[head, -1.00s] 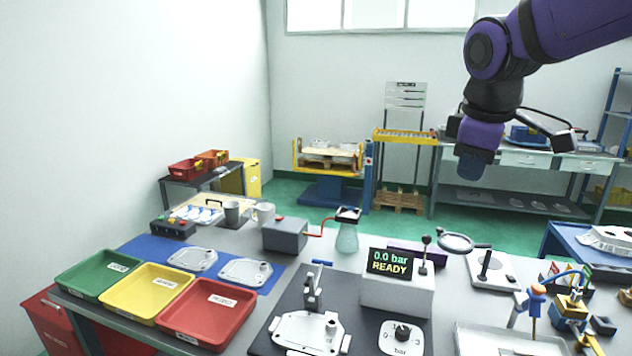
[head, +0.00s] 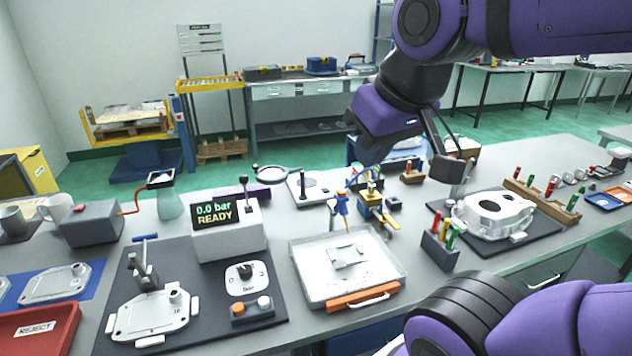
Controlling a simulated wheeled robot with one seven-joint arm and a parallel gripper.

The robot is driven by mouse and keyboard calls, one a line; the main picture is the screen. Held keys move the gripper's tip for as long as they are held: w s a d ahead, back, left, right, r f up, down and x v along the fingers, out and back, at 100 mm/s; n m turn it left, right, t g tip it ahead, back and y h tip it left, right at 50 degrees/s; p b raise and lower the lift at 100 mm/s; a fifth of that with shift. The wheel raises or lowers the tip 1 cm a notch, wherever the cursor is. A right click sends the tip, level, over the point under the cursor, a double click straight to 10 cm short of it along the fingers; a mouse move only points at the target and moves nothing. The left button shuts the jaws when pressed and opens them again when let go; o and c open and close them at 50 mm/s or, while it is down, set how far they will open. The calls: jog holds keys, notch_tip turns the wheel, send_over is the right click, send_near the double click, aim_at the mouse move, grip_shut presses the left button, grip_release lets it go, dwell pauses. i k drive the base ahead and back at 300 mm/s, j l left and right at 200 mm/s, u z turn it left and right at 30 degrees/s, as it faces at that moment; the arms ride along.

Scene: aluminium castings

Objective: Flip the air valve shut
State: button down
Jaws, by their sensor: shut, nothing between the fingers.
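What looks like the air valve (head: 375,216), a small blue body with yellow parts and a blue hose, stands on the bench behind the tray's right back corner. The turn of its lever is too small to tell. A blue nozzle-like tool (head: 340,207) stands just left of it, near the same hose. My gripper (head: 371,158) is shut and empty, pointing down in the air. In the picture it is above the valve, apart from it; its fingertips are small and dark.
A grey tray (head: 302,268) with an orange-handled front lies in front of the valve. The display box (head: 230,238) reads "0.0 bar READY". A pen holder (head: 440,252) and a casting on a dark mat (head: 545,236) stand to the right. A magnifier (head: 268,176) stands back left.

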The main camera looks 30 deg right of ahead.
aim_at(384, 212)
jog(key=z, duration=1.05)
